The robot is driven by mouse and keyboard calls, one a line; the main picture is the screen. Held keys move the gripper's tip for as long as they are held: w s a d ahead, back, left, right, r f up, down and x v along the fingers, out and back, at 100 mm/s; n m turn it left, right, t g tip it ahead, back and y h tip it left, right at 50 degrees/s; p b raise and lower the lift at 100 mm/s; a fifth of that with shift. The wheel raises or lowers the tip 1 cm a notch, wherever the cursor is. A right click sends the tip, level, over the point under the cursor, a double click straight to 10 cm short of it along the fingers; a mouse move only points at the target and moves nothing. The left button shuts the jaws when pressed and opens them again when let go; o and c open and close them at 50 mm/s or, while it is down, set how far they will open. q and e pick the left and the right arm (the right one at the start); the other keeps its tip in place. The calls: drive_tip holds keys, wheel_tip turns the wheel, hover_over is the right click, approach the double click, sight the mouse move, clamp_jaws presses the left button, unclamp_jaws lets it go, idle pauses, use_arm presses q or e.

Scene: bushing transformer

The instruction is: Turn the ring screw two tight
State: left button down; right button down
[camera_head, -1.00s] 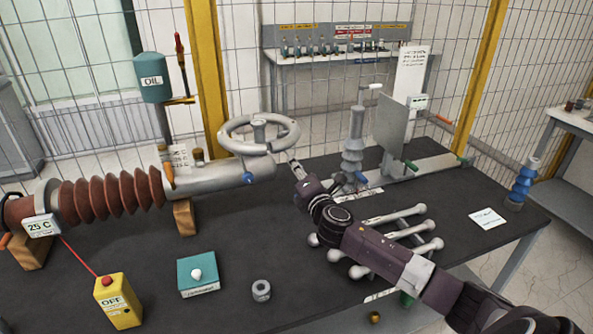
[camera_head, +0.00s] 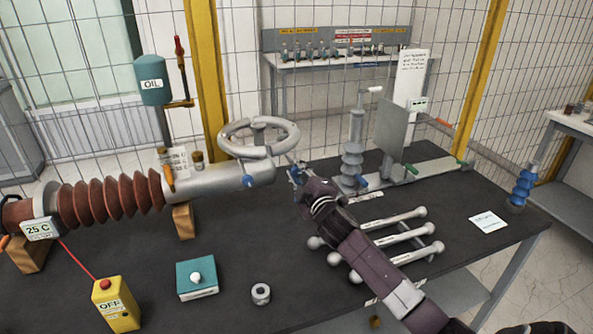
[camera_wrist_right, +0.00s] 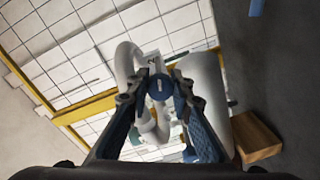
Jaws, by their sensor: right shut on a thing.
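The grey metal housing (camera_head: 215,180) of the transformer bushing lies on the dark table, with a large grey ring (camera_head: 262,150) on top. A blue screw (camera_head: 249,181) shows on its side. My right gripper (camera_head: 293,172) is at the right end of the housing, just below the ring. In the right wrist view, its blue fingertips (camera_wrist_right: 160,88) are closed on a small round blue screw head (camera_wrist_right: 159,86) in front of the grey housing (camera_wrist_right: 203,85). The fingers hide most of that screw. My left gripper is not in view.
Grey rods with ball ends (camera_head: 395,220) lie under and beside my right arm.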

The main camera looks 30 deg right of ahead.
drive_tip(key=m+p, duration=0.1)
drive_tip(key=m, duration=0.4)
drive_tip(key=shift+f, duration=0.1)
drive_tip(key=m+p, duration=0.1)
drive_tip(key=m, duration=0.5)
drive_tip(key=shift+m+y, duration=0.3)
idle(0.3)
drive_tip(key=c, duration=1.7)
unclamp_jaws()
drive_tip(key=s, duration=0.4)
drive_tip(key=s+a, duration=0.1)
drive_tip(key=s, duration=0.3)
drive_tip(key=s+a, duration=0.1)
drive_tip(key=s, duration=0.2)
drive_tip(key=shift+s+a, duration=0.25)
drive_tip(key=shift+s, duration=0.15)
